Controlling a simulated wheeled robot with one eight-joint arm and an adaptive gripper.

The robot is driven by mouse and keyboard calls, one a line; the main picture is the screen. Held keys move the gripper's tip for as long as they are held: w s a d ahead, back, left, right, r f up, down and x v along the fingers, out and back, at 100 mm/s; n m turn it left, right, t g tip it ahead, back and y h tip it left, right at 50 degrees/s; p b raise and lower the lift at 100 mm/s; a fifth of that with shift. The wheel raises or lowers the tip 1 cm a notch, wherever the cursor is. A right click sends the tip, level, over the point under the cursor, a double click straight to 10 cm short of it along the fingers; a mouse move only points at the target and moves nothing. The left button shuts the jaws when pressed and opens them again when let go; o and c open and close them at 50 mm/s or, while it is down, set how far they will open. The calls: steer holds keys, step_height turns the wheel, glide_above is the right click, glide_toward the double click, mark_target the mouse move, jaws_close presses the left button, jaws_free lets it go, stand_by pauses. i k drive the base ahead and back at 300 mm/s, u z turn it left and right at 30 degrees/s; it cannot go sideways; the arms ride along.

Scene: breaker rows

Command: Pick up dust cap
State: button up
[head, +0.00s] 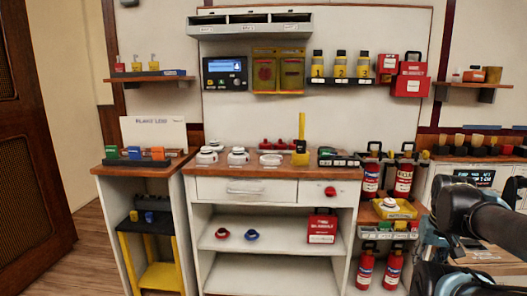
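I cannot tell for sure which thing is the dust cap. Small round candidates are a red ring-like piece (222,233) and a blue one (252,235) on the cabinet's middle shelf. White round pieces (207,155) sit on the countertop, and red ones (278,144) stand behind them. My gripper (455,243) is at the right edge, dark and partly cut off, apart from all of these. Its fingers are not clear.
The wooden countertop (330,172) holds a yellow upright tool (301,140) and a dark tray (338,158). Red extinguishers (371,178) stand at the right. A red box (322,226) sits on the middle shelf. Floor is free at the lower left.

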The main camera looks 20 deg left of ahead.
mark_target(291, 147)
steer(key=u, duration=0.2)
steer(key=i, duration=1)
steer(key=z, duration=0.1)
